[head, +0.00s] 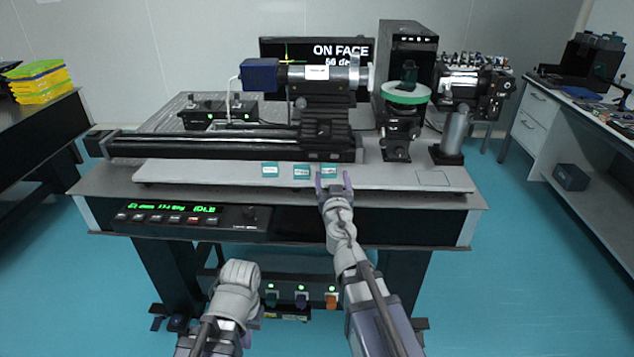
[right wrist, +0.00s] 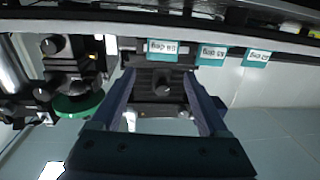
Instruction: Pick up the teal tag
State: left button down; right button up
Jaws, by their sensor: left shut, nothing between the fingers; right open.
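Three small teal tags with white labels stand in a row along the front of the table's plate: a left tag (head: 270,169), a middle tag (head: 301,171) and a right tag (head: 328,171). In the right wrist view they appear in reverse order: right tag (right wrist: 162,50), middle tag (right wrist: 211,55), left tag (right wrist: 257,56). My right gripper (head: 333,184) is open and empty, just in front of the right tag. In the right wrist view that tag appears beyond the fingertips (right wrist: 158,74), roughly between them. My left gripper (head: 257,320) is low in front of the table, shut, its fingers mostly hidden.
A black rail assembly (head: 220,147) runs behind the tags. A mount with a green ring (head: 406,94) stands to the right, also in the right wrist view (right wrist: 80,104). A control box with a green display (head: 190,214) sits under the front edge. The plate's front right is clear (head: 400,176).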

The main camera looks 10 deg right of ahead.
aim_at(329, 164)
jog(key=shift+w, duration=0.3)
jog(key=shift+w+d+f, duration=0.1)
jog(key=shift+w+d, duration=0.1)
jog(key=shift+w, duration=1)
jog(key=shift+w+d+r, duration=0.1)
jog(key=shift+w+d, duration=0.1)
jog(key=shift+w, duration=1.05)
jog(key=shift+w+d+f, duration=0.1)
jog(key=shift+w+d, duration=0.1)
jog(key=shift+w, duration=1)
jog(key=shift+s, duration=0.1)
jog(key=c, duration=1.1)
notch_tip(329, 164, up, 18)
jog(key=p, duration=1.8)
